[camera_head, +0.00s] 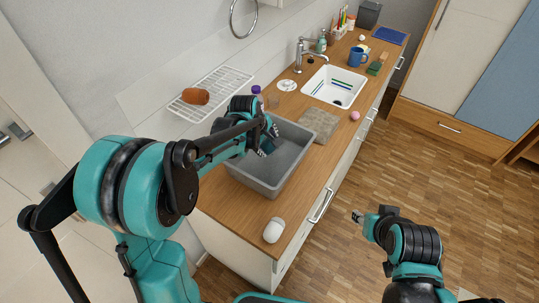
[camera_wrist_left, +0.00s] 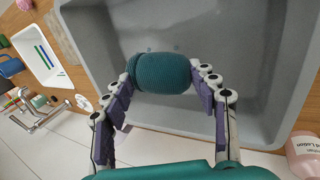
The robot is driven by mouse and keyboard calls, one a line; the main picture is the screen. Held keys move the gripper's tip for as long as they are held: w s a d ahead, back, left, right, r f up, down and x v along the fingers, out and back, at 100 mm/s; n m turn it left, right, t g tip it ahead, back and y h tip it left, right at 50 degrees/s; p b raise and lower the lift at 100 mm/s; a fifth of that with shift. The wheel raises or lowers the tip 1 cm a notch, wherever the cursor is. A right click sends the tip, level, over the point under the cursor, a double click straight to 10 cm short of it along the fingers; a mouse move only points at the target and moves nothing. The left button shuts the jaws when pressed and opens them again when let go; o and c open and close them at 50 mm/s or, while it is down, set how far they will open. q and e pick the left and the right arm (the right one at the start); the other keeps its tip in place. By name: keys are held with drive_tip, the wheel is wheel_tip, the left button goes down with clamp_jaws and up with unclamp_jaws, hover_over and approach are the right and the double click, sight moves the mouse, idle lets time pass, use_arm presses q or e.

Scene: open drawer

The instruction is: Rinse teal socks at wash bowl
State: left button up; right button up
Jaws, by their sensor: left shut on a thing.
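The teal socks (camera_wrist_left: 162,73) are a rolled, ribbed bundle. They sit between the fingers of my left gripper (camera_wrist_left: 166,84), which is shut on them. In the wrist view they show against the inside of the grey wash bowl (camera_wrist_left: 262,68). In the head view the grey wash bowl (camera_head: 262,187) stands on the wooden counter, with my left gripper (camera_head: 266,143) over or inside it; I cannot tell how deep. My arm mostly hides the socks there. My right gripper (camera_head: 358,217) is over the floor, away from the counter; its fingers are too small to read.
A white sink (camera_head: 346,79) with a tap (camera_head: 300,57) lies beyond a grey-brown cloth (camera_head: 318,124). A wire rack (camera_head: 220,88) with a brown roll (camera_head: 195,96) is by the wall. A white rounded object (camera_head: 274,230) sits near the bowl. A pink bottle (camera_wrist_left: 304,154) stands beside it.

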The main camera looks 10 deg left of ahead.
sight(268, 143)
use_arm(q)
drive_tip(key=shift+r+p, duration=2.05)
drive_tip(key=shift+r, duration=1)
drive_tip(key=shift+r, duration=0.1)
wheel_tip(268, 143, up, 4)
drive_tip(key=p, duration=0.3)
idle(0.5)
